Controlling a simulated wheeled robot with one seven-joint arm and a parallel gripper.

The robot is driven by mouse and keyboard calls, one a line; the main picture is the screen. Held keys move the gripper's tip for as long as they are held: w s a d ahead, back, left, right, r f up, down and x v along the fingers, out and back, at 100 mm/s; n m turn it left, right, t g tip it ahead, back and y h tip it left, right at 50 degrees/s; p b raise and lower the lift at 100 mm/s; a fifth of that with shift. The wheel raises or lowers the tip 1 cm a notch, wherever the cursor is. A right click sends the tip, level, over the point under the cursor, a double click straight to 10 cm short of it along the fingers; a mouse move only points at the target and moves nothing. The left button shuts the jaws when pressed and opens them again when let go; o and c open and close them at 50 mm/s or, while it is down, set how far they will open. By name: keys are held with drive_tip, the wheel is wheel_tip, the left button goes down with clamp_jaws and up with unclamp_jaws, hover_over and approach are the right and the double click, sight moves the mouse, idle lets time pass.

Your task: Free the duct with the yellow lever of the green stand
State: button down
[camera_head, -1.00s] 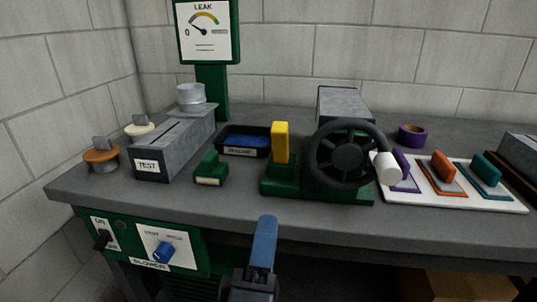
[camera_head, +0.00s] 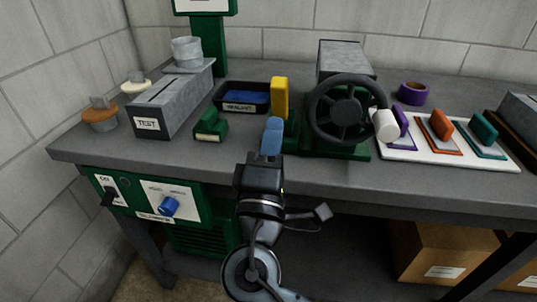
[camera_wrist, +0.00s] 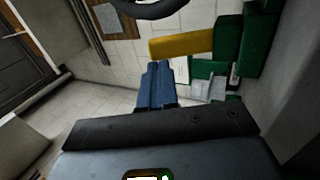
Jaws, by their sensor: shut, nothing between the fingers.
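The yellow lever (camera_head: 280,97) stands upright at the left end of the green stand (camera_head: 345,150); it also shows in the wrist view (camera_wrist: 182,45), lying sideways in that picture. A grey sheet-metal duct (camera_head: 345,58) shows behind the stand's black handwheel (camera_head: 325,110). My gripper (camera_head: 272,135) has blue fingers, shut together and empty. They are in front of the yellow lever and just below it in the head view. In the wrist view the fingertips (camera_wrist: 158,72) are close to the lever's side; I cannot tell whether they touch. They partly hide the stand's left end.
A small green block (camera_head: 211,125) and a black tray (camera_head: 240,108) lie left of the lever. The grey TEST duct (camera_head: 165,110) stands further left. A white board (camera_head: 400,153) with coloured pieces is at the right. The bench front edge (camera_head: 340,190) runs under my arm.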

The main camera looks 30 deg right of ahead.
sight(280, 95)
drive_tip(key=shift+p+x, duration=0.45)
drive_tip(key=shift+x, duration=2.05)
drive_tip(key=shift+r, duration=0.1)
